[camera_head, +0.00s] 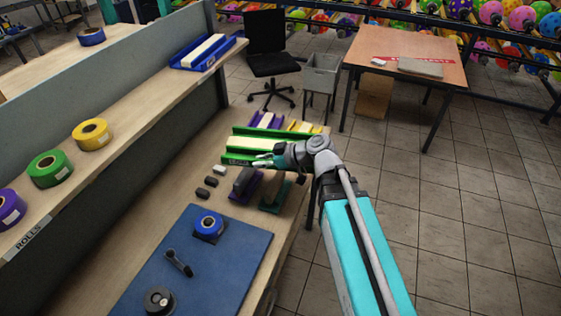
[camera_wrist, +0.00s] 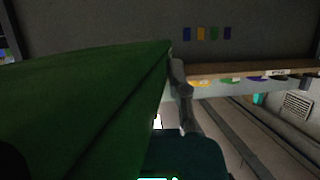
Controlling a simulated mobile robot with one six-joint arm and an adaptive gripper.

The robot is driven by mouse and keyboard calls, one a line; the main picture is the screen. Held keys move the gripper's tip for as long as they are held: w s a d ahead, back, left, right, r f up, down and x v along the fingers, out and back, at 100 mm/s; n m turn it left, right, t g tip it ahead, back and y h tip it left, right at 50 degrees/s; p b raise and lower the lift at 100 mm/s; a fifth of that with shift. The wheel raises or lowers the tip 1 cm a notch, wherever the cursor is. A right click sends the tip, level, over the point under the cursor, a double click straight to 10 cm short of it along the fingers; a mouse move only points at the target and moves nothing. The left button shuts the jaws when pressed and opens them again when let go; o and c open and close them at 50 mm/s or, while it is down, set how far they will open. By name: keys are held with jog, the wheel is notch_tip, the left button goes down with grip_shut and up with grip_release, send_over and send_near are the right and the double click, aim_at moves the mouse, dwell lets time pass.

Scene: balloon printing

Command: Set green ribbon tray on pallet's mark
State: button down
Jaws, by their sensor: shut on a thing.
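The green ribbon tray (camera_head: 240,159) holds a pale strip and is at the far right end of the workbench in the head view. Its green wall (camera_wrist: 85,105) fills the left of the wrist view, very close. My gripper (camera_head: 264,160) is at the tray's near side wall, shut on it. Whether the tray touches the bench top is hard to tell. In the wrist view a grey finger (camera_wrist: 184,92) shows beside the green wall. I cannot make out a pallet or its mark for certain.
Purple (camera_head: 257,118) and yellow (camera_head: 305,126) trays stand just behind the green one. Dark stamps (camera_head: 243,180) lie in front. A blue mat (camera_head: 200,268) covers the near bench. A shelf (camera_head: 125,118) carries tape rolls and a blue tray. A table (camera_head: 447,52) stands across open floor.

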jog(key=shift+w+d, duration=0.1)
jog(key=shift+d, duration=0.05)
jog(key=shift+m+t, duration=0.4)
jog(key=w+d+f+b, duration=0.1)
jog(key=w+d, duration=0.1)
jog(key=w, duration=0.1)
jog(key=w+d+f+b, duration=0.1)
jog(key=w+d, duration=0.1)
jog(key=w, duration=0.2)
jog(key=w+d+f+b, duration=0.1)
jog(key=w+d, duration=0.1)
jog(key=w, duration=0.1)
jog(key=shift+w+d, duration=0.15)
jog(key=shift+d, duration=0.1)
jog(key=w+d+f+b, duration=0.2)
jog(key=w+d, duration=0.5)
jog(key=d, duration=0.1)
jog(key=shift+w+m+t, duration=0.2)
jog(key=shift+m+t, duration=0.1)
jog(key=shift+f, duration=0.1)
jog(key=s+f+b+x, duration=0.1)
jog(key=b+x, duration=0.3)
jog(key=x, duration=0.3)
jog(key=s+f+b+x, duration=0.1)
jog(key=b+x, duration=0.4)
jog(key=x, duration=0.3)
jog(key=shift+s+f, duration=0.25)
jog(key=shift+f, duration=0.2)
jog(key=shift+a, duration=0.1)
